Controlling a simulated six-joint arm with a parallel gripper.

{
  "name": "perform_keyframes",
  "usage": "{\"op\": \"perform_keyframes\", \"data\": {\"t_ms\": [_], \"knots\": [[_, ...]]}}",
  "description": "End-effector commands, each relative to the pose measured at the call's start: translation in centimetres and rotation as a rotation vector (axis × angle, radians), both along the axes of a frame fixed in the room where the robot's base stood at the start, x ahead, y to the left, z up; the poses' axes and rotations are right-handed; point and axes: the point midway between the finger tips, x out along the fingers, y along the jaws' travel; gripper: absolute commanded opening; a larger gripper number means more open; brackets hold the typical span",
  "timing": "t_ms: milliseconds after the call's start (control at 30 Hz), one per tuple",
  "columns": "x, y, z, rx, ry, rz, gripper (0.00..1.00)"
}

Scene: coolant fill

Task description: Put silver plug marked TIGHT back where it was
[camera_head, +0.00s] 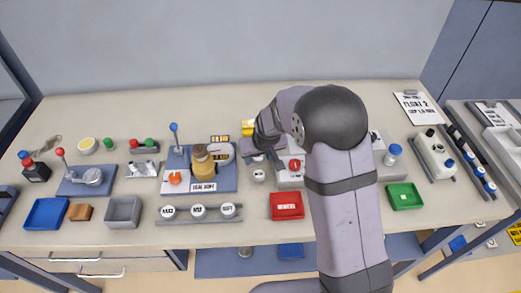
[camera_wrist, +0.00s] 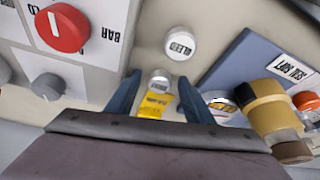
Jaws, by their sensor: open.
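My gripper (camera_wrist: 159,84) is open. In the camera_head view its end (camera_head: 251,151) is left of the white-and-grey panel unit. In the wrist view a small silver plug (camera_wrist: 160,77) shows between the fingertips, with a yellow lettered tag (camera_wrist: 153,105) just below it in the picture. I cannot read this plug's marking or tell if a finger touches it. A second silver-topped round piece (camera_wrist: 180,43) with dark letters, seemingly BLEED, stands apart from the fingers; it also shows in the camera_head view (camera_head: 258,176). I cannot make out TIGHT on any plug.
The panel unit with a red knob (camera_wrist: 62,28) stands close on one side. The blue board (camera_head: 214,185) with an amber bottle (camera_head: 203,165) is on the other. A rack (camera_head: 199,220) holds marked round caps. A red tray (camera_head: 287,206) lies in front.

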Motion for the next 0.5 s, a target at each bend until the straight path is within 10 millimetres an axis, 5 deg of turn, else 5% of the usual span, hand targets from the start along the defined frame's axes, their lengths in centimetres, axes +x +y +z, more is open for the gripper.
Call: {"op": "perform_keyframes", "data": {"t_ms": [500], "knots": [[-2.5, -0.6, 6.6, 0.002, -0.007, 0.0, 0.47]]}}
